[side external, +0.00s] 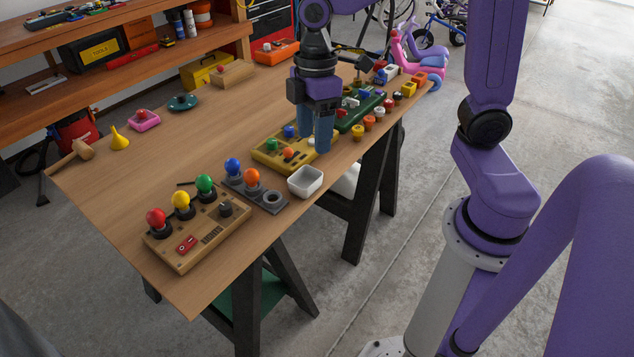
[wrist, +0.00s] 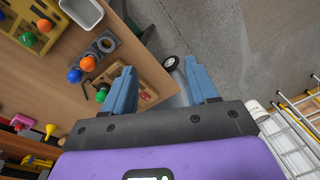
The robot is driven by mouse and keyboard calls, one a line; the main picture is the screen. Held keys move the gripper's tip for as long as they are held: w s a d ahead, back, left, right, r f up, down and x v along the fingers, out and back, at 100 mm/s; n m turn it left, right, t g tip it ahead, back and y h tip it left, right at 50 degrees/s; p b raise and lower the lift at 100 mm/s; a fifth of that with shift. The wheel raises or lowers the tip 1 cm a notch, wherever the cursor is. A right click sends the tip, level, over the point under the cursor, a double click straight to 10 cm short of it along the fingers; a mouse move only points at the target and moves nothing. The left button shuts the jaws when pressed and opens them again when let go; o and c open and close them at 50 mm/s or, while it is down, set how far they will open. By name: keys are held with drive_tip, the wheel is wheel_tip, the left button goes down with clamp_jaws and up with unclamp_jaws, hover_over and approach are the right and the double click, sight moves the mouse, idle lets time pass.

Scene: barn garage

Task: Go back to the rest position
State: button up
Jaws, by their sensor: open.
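My gripper (side external: 313,146) is open, its two blue fingers apart with nothing between them. In the side view the fingers hang in front of the yellow board (side external: 263,156) with coloured knobs; their height above it is hard to tell. In the wrist view the gripper (wrist: 160,66) shows bare floor and a tan control box (wrist: 150,73) between and behind its fingers. The tan control box (side external: 189,243) stands at the near end of the table, with red, yellow and green ball knobs on or beside it.
The wooden table (side external: 120,195) holds a grey holder (side external: 268,200) with blue and orange knobs, a white tray (side external: 306,181), a green board (side external: 352,117), a mallet (side external: 72,157) and a yellow funnel (side external: 120,141). The table's left-middle surface is mostly clear.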

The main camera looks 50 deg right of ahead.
drive_tip(key=s+d+f+t+h, duration=0.1)
drive_tip(key=s+d+f, duration=0.1)
drive_tip(key=s, duration=1.4)
drive_tip(key=shift+s+d, duration=0.25)
drive_tip(key=shift+s, duration=0.05)
